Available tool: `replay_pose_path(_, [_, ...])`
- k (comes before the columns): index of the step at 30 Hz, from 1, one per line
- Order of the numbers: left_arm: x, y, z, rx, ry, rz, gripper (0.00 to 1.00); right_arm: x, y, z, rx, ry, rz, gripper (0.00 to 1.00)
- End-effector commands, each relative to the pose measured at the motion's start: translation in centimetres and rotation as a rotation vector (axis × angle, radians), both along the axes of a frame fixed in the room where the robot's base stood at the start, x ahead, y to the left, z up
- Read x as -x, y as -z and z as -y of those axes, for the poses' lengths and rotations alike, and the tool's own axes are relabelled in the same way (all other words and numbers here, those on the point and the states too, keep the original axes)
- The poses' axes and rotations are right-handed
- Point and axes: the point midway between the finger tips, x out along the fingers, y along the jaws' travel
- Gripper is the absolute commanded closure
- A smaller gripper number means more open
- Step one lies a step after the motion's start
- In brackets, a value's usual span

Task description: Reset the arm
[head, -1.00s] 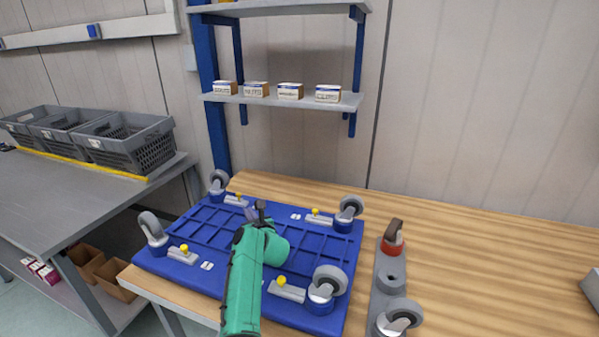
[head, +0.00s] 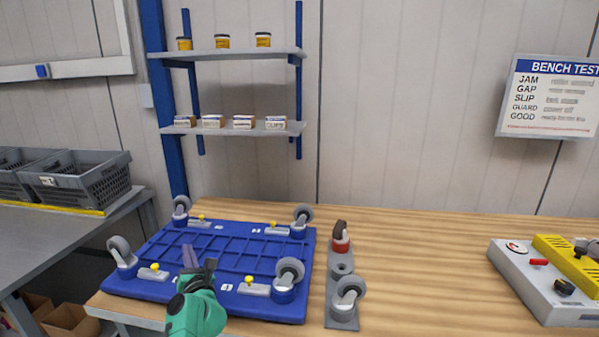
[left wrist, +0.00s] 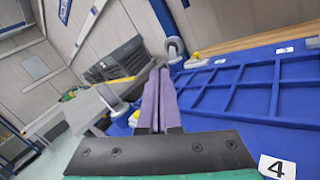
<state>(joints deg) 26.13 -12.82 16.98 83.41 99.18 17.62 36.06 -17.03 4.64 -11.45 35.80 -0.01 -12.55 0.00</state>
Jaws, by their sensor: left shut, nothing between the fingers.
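My left gripper (head: 189,257) is over the near part of the blue platform (head: 225,262) in the head view, its teal arm coming up from below. In the left wrist view its two purple fingers (left wrist: 160,100) lie together, shut with nothing between them. The platform lies on the wooden bench with a grey caster wheel at each corner and yellow-knobbed latches beside them. It also fills the right of the left wrist view (left wrist: 250,90). My right gripper is in neither view.
A grey holder (head: 341,290) with a red-based caster and a grey wheel stands right of the platform. A grey and yellow test box (head: 545,285) sits at far right. The bench between them is clear. Grey crates (head: 85,180) stand on the left table; shelves (head: 240,128) rise behind.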

Motion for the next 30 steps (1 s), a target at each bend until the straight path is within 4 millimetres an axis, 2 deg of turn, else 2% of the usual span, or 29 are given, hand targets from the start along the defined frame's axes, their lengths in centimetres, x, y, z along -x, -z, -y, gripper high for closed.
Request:
replay_pose_path(2, [0.8, -0.8, 0.4, -0.174, 0.049, -0.006, 1.00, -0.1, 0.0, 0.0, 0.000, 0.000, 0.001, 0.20])
replay_pose_path(5, [1.9, -1.6, 2.0, -0.447, 0.139, -0.028, 1.00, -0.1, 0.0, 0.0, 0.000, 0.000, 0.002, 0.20])
replay_pose_path(9, [4.5, -0.7, 6.4, -0.916, 0.325, -0.098, 1.00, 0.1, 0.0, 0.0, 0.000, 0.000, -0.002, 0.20])
replay_pose_path(11, [6.3, 0.9, 8.8, -1.151, 0.437, -0.150, 1.00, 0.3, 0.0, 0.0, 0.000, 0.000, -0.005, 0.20])
replay_pose_path(13, [9.2, 3.8, 11.5, -1.433, 0.590, -0.225, 1.00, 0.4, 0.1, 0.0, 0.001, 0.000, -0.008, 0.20])
replay_pose_path(16, [14.4, 8.8, 13.7, -1.808, 0.835, -0.352, 1.00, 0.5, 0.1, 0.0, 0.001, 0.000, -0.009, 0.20])
replay_pose_path(18, [18.0, 11.7, 14.0, -2.002, 0.990, -0.437, 1.00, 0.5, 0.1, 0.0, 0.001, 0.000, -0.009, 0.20])
replay_pose_path(21, [22.4, 14.5, 13.3, -2.197, 1.175, -0.542, 1.00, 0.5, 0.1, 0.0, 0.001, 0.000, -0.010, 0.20])
replay_pose_path(25, [27.4, 16.5, 11.7, -2.365, 1.379, -0.662, 1.00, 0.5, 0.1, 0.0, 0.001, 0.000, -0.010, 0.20])
replay_pose_path(30, [33.1, 17.4, 9.2, -2.500, 1.617, -0.812, 1.00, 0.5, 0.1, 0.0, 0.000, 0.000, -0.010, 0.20])
